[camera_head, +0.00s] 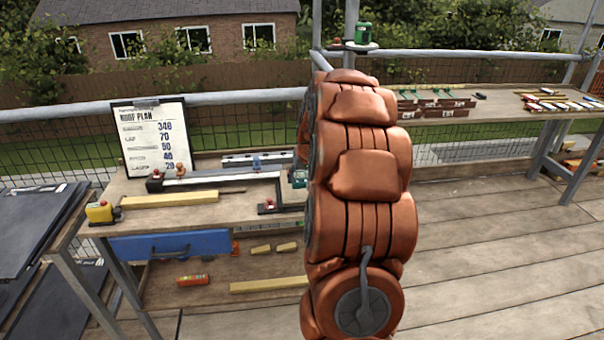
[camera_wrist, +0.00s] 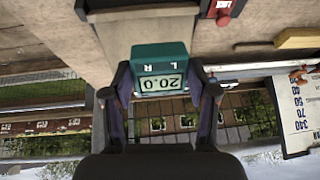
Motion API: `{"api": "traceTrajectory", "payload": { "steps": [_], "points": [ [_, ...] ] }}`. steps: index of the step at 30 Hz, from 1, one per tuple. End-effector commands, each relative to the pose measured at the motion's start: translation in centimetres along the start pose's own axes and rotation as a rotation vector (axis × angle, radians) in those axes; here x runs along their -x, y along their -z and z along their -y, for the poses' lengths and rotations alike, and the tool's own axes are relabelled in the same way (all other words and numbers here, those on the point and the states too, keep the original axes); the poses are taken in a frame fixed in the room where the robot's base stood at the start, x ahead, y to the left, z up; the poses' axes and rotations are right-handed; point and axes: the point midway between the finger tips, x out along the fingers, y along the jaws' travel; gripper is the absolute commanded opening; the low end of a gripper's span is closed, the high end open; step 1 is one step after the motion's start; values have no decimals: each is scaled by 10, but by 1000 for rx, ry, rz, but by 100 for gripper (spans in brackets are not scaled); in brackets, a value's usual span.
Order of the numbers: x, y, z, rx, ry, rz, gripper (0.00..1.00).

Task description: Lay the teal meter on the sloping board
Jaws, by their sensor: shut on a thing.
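The teal meter (camera_wrist: 160,68) is between the two fingers of my gripper (camera_wrist: 160,95) in the wrist view. Its display reads 20.0 and appears upside down there. In the head view a small part of the meter (camera_head: 299,178) shows just left of my orange arm, which hides most of my gripper. Behind the meter in the wrist view is a plain grey-tan panel (camera_wrist: 145,28) with dark edge pieces, which may be the sloping board. I cannot tell its tilt or whether the meter touches it.
The workbench (camera_head: 225,215) holds a yellow tape measure (camera_head: 100,212), a yellow wooden strip (camera_head: 170,199) and a long metal rail (camera_head: 222,178). A roof plan sign (camera_head: 152,137) stands at its back. Dark slates (camera_head: 35,230) lie left. A second table (camera_head: 520,107) stands right, with open decking before it.

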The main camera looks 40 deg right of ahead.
Motion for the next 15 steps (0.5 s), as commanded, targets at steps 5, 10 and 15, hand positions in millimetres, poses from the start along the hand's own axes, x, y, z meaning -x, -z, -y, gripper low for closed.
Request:
{"api": "traceTrajectory", "payload": {
  "steps": [5,10,15],
  "points": [
    [-11,-1,-1,0,-2,1,30],
    [-20,-1,-2,0,-4,-1,30],
    [-29,-1,-3,1,-6,-1,30]
  ]
}}
